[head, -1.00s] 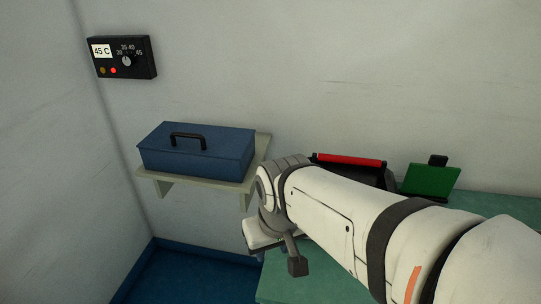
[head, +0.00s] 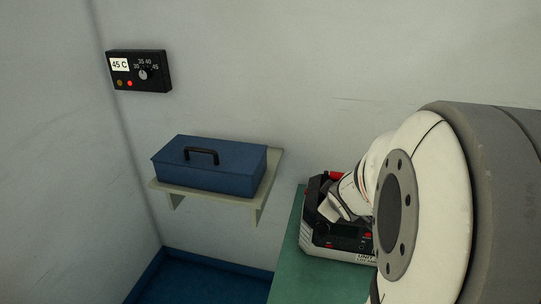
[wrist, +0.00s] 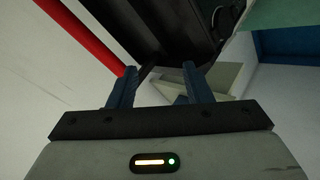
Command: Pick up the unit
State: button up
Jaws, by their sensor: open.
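The unit (head: 318,232) is a black and white device with red parts. It stands on the green table in the head view, its right side hidden by my arm. In the wrist view its dark body (wrist: 150,22) fills the top middle, and a red bar (wrist: 82,32), seemingly its handle, runs diagonally to the left finger. My gripper (wrist: 160,78) is open, with two blue fingers and nothing held between them. The red bar lies at the left finger, not between the fingers; contact cannot be told. In the head view my arm largely hides the gripper.
The green table (head: 290,272) has bare surface in front of the unit. Left of it, a blue toolbox (head: 215,170) sits on a wall shelf (head: 226,205). A black thermostat panel (head: 140,72) reading 45 C hangs on the wall. My arm covers the right side.

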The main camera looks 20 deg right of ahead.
jog(key=d+n+t, duration=0.1)
jog(key=d, duration=0.1)
jog(key=w+d+n+t, duration=0.1)
jog(key=d+n, duration=0.1)
jog(key=d, duration=0.1)
jog(key=d+n+t+p, duration=0.1)
jog(key=d, duration=0.1)
jog(key=shift+w+d+n, duration=0.15)
jog(key=shift+d+n, duration=0.05)
jog(key=shift+n, duration=0.2)
jog(key=d+n+t, duration=0.1)
jog(key=s+d+n+t+y, duration=0.1)
jog(key=n, duration=0.1)
jog(key=shift+d+t, duration=0.25)
jog(key=shift+t, duration=0.05)
jog(key=shift+s+d+r+n+t+y+p, duration=0.15)
jog(key=shift+s+d+n+t+y+p, duration=0.25)
jog(key=shift+s+n+t+y, duration=0.35)
jog(key=shift+n, duration=0.25)
jog(key=shift+w+d+f+p, duration=0.15)
jog(key=shift+w+p, duration=0.3)
jog(key=shift+w, duration=0.8)
jog(key=shift+w+d+f+p, duration=0.15)
jog(key=shift+w+p, duration=0.35)
jog(key=shift+w, duration=0.75)
jog(key=shift+w+f+p, duration=0.2)
jog(key=shift+w+p, duration=0.25)
jog(key=shift+w, duration=0.8)
jog(key=shift+c, duration=0.4)
grip_shut()
